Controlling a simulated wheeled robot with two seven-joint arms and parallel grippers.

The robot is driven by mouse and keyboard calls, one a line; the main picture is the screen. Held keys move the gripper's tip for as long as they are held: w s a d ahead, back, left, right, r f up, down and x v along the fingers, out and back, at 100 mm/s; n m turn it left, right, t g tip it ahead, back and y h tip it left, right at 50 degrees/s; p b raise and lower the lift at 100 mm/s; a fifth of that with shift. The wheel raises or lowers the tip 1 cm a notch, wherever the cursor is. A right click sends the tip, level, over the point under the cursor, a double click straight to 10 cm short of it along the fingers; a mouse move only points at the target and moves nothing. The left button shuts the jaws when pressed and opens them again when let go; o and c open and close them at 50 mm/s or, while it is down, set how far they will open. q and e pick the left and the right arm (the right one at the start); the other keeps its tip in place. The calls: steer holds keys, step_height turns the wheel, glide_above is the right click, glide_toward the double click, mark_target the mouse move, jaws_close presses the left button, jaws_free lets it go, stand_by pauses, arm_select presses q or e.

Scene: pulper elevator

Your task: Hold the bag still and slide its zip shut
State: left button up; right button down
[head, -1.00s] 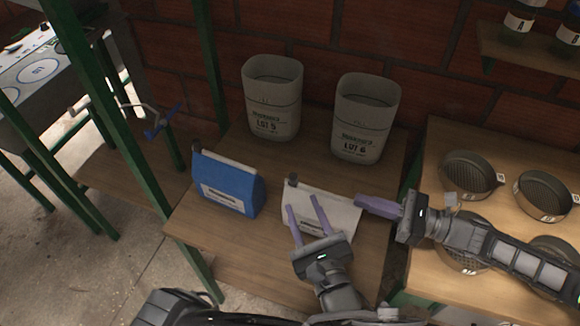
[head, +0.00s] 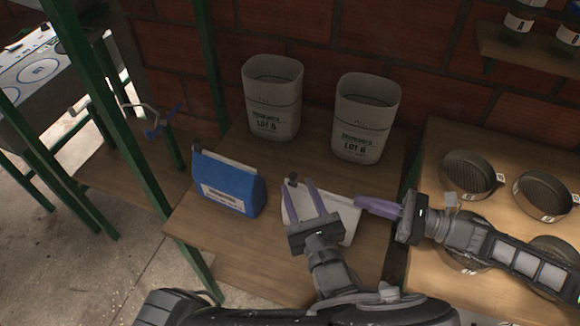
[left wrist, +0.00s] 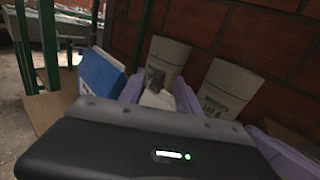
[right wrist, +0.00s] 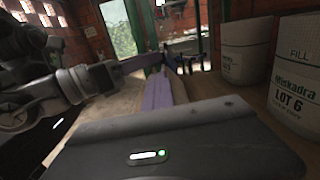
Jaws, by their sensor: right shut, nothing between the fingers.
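The white bag (head: 348,214) stands on the wooden table, its front largely hidden by my left gripper. A small dark zip slider (head: 291,180) sits at the left end of its top edge; the slider also shows in the left wrist view (left wrist: 155,79). My left gripper (head: 300,185) is open over the bag, its purple fingers spread, with the slider near the left fingertip. In the left wrist view the slider appears between the fingers; contact cannot be told. My right gripper (head: 360,203) is shut and empty at the bag's right end; touching or apart is unclear.
A blue bag (head: 228,183) stands left of the white bag. Two bins, LOT 5 (head: 272,98) and LOT 6 (head: 365,118), stand behind. Round sieves (head: 470,174) lie on the right table. A green post (head: 105,110) rises at the left.

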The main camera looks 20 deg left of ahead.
mark_target(291, 174)
arm_select(q)
steer(key=x, duration=0.7)
steer(key=shift+a+f, duration=0.1)
steer(key=shift+f, duration=0.1)
jaws_close()
stand_by(1.1)
